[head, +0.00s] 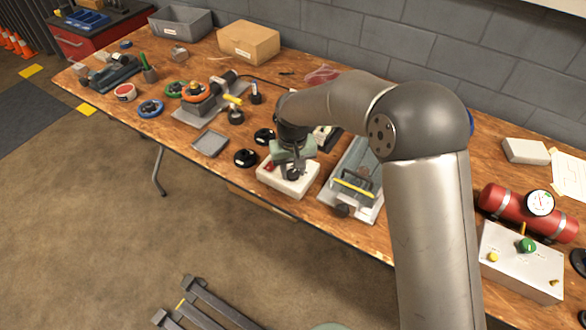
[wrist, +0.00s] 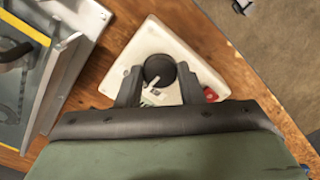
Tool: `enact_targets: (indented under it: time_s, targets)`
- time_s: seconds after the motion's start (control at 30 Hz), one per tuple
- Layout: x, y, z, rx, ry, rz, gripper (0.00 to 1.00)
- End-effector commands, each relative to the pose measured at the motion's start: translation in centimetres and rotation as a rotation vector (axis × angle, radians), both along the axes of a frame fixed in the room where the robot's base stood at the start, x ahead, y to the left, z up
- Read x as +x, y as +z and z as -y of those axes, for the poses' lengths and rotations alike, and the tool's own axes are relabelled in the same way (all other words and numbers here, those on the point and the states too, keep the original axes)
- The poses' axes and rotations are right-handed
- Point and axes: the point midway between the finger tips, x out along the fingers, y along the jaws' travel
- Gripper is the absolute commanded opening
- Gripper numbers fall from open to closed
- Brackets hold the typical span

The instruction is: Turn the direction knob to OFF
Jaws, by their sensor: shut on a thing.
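The direction knob (wrist: 158,70) is a round black knob with a pale pointer line, on a white box with a red button (wrist: 210,94). The white box (head: 278,184) sits near the table's front edge in the head view, and it also shows in the wrist view (wrist: 150,38). My gripper (head: 292,173) reaches down over the box. In the wrist view my gripper (wrist: 158,84) has one finger on each side of the knob and is shut on it. The labels around the knob are partly hidden and too small to read.
A grey metal fixture with a yellow bar (head: 354,190) stands just right of the box. Two black round parts (head: 246,158) and a grey tray (head: 210,143) lie to its left. A red cylinder with a gauge (head: 525,208) is at far right.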

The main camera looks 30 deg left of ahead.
Motion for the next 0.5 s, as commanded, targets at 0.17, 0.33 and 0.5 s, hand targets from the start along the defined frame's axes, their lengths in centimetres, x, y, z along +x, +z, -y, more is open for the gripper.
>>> enact_targets:
  time_s: [0.17,0.33,0.5]
  targets:
    - [0.05,0.12,-0.04,0.001,-0.001,0.001,0.11]
    - [0.04,0.11,-0.03,0.001,-0.001,0.001,0.56]
    - [0.02,0.06,-0.02,0.001,-0.001,0.001,0.56]
